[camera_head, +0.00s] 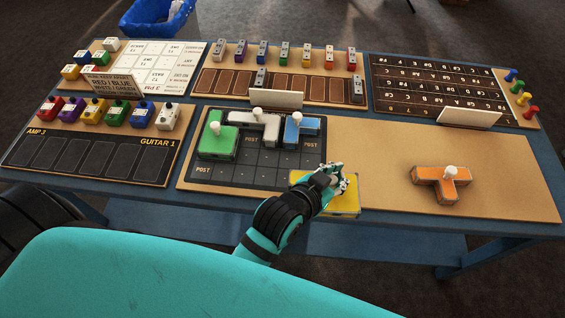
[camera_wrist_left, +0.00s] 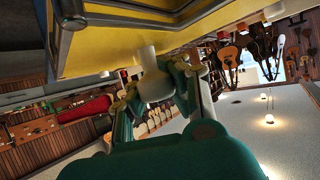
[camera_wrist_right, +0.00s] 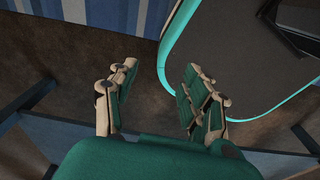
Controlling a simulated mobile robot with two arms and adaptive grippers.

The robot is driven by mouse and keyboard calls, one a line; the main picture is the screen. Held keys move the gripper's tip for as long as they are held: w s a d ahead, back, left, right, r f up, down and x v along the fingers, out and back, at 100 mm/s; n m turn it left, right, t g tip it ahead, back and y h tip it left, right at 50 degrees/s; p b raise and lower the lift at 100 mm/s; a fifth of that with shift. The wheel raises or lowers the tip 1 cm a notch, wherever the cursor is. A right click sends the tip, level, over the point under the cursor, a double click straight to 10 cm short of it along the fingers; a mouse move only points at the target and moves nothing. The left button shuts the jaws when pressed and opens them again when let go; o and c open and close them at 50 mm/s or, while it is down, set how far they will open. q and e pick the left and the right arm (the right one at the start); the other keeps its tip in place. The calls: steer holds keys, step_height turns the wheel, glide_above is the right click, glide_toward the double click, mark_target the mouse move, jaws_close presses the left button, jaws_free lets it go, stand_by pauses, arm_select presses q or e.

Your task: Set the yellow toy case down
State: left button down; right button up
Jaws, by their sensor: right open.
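The yellow toy case (camera_head: 345,205) is at the front edge of the table, over the line between the dark grid board (camera_head: 262,180) and the bare tan area. My left gripper (camera_head: 338,178) is above it and partly hides it. In the left wrist view the yellow case (camera_wrist_left: 130,32) fills the top, and the left fingers (camera_wrist_left: 158,85) are closed around its white knob (camera_wrist_left: 148,65). I cannot tell whether the case touches the surface. My right gripper (camera_wrist_right: 160,78) is open and empty over the floor, away from the table top.
Green (camera_head: 217,142), grey-white (camera_head: 258,127) and blue (camera_head: 302,130) cases lie on the grid's back part. An orange T-shaped case (camera_head: 440,184) lies on the tan area (camera_head: 385,155), otherwise bare. A folded sign (camera_head: 470,117) stands behind it. Several coloured pedals stand on the left board (camera_head: 60,148).

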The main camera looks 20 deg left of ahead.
arm_select(q)
steer(key=shift+s+d+f, duration=0.2)
steer(key=shift+d+f, duration=0.35)
steer(key=shift+d, duration=0.25)
steer(key=shift+w+f, duration=0.2)
steer(key=w+a+p, duration=0.1)
steer(key=w+a, duration=0.1)
steer(key=a, duration=0.2)
steer(key=w+a+f+p, duration=0.1)
steer(key=w+a, duration=0.2)
steer(key=a, duration=0.1)
steer(key=w+a+p, duration=0.1)
steer(key=w+a, duration=0.2)
steer(key=a, duration=0.2)
steer(key=shift+f, duration=0.3)
step_height(320, 180, down, 3)
steer(key=shift+f, duration=0.2)
arm_select(e)
steer(key=r, duration=0.2)
steer(key=d+r, duration=0.1)
steer(key=shift+w, duration=0.4)
